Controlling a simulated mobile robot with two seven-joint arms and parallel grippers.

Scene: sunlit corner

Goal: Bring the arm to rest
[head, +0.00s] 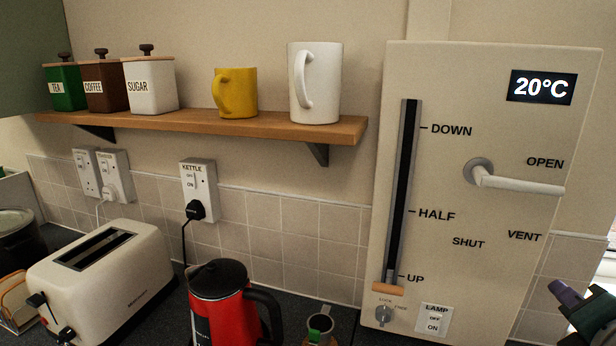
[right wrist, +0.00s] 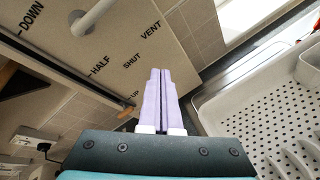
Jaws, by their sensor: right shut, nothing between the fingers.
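My right gripper (head: 560,293) is at the lower right edge of the head view, to the right of the wall panel (head: 560,80). In the right wrist view its two purple fingers (right wrist: 161,95) are together with nothing between them. They are pointing past the panel's lower edge toward the tiled corner; I cannot tell that they touch anything. My left gripper is not in view.
The panel carries a lever handle (head: 520,184) and a slider knob (head: 388,289) at UP. A red kettle (head: 222,310) and white toaster (head: 100,280) stand on the counter. A shelf (head: 250,125) holds mugs and canisters. A white drying rack (right wrist: 235,115) lies right of my fingers.

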